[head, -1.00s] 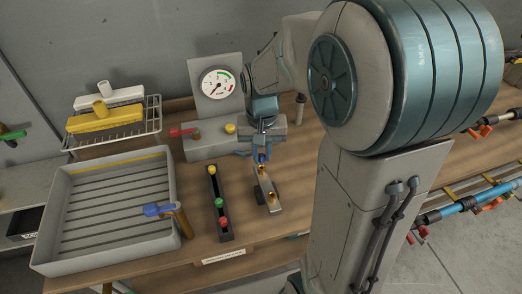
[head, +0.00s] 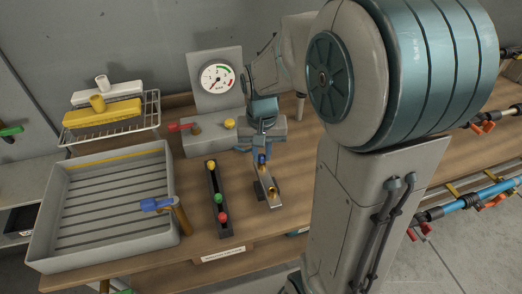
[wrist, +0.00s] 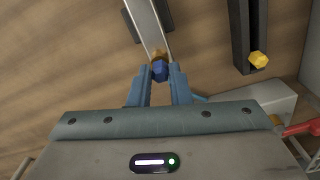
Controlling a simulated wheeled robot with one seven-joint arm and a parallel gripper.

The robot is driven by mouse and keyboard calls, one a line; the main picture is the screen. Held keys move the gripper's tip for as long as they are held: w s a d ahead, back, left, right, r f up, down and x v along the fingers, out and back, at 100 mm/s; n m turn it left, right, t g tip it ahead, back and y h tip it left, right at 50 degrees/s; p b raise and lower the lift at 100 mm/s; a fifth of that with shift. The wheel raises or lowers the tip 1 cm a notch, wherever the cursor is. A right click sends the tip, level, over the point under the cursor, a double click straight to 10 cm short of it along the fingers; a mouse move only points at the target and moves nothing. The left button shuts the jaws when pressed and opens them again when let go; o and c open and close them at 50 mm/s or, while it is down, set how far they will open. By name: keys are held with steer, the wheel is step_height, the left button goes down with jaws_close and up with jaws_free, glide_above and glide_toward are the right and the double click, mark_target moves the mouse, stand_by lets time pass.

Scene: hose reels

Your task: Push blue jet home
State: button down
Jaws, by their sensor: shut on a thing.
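The blue jet (head: 262,157) is a small blue piece with a brass part. In the wrist view the blue jet (wrist: 159,70) sits between the tips of my gripper (wrist: 160,82), which is shut on it. My gripper (head: 262,148) points down over the far end of a narrow grey holder (head: 268,188) on the bench. In the wrist view the jet's brass end is at the near end of this holder (wrist: 147,22); how deep it sits is hidden. A brass fitting (head: 271,190) shows in the holder.
Left of the holder stands a dark rack (head: 213,190) with yellow, green and red jets. Behind are a gauge (head: 217,79) and a grey block with a red lever (head: 183,127).

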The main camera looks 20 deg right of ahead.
mark_target(262, 155)
steer(key=shift+f, duration=0.3)
steer(key=c, duration=1.3)
jaws_free()
steer(key=shift+o, duration=0.2)
step_height(262, 155, up, 14)
steer(key=shift+f, duration=0.1)
